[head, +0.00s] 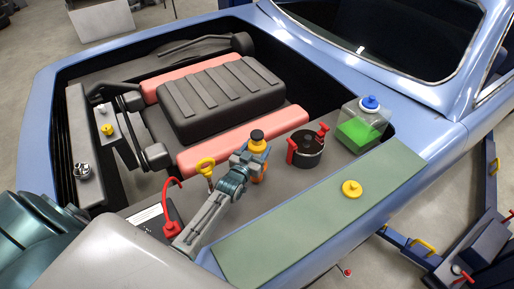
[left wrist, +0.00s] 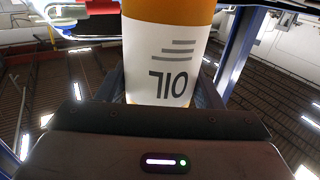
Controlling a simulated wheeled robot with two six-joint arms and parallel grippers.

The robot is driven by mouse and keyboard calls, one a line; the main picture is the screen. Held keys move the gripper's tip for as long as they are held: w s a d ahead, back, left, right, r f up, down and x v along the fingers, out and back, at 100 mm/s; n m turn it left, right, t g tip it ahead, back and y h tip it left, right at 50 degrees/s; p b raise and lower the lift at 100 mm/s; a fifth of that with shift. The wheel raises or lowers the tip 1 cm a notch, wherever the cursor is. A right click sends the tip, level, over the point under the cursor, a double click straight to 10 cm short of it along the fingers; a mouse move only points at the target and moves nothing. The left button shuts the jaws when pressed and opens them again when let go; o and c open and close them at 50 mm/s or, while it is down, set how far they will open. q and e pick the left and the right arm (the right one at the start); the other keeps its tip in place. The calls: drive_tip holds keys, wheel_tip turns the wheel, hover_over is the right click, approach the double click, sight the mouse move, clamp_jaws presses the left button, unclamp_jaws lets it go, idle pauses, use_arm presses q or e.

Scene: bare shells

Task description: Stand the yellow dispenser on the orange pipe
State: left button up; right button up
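The yellow dispenser (head: 258,147) is a yellow-orange bottle with a black cap, roughly upright in the head view. In the left wrist view the bottle (left wrist: 168,55) fills the middle, with a white label reading OIL upside down. My left gripper (head: 248,170) is shut on it, with dark fingers on both sides of the bottle. Whether its base touches anything is hidden. I see no clear orange pipe; two long salmon-pink bars, one near (head: 243,142) and one far (head: 158,91), flank the black engine cover (head: 220,100). My right gripper is not in view.
A black pot with red handles (head: 306,150) and a clear tank with green liquid and blue cap (head: 360,128) stand to the right. A yellow cap (head: 352,189) lies on the green mat (head: 300,220). A yellow ring-handled dipstick (head: 206,167) and red hook (head: 171,229) are close to my left arm.

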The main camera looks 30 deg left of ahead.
use_arm(q)
drive_tip(key=o, duration=0.3)
drive_tip(key=shift+s, duration=0.15)
drive_tip(key=shift+s+r, duration=0.15)
drive_tip(key=shift+s, duration=0.35)
drive_tip(key=s, duration=1.1)
drive_tip(key=shift+s+d, duration=0.1)
drive_tip(key=shift+d, duration=0.05)
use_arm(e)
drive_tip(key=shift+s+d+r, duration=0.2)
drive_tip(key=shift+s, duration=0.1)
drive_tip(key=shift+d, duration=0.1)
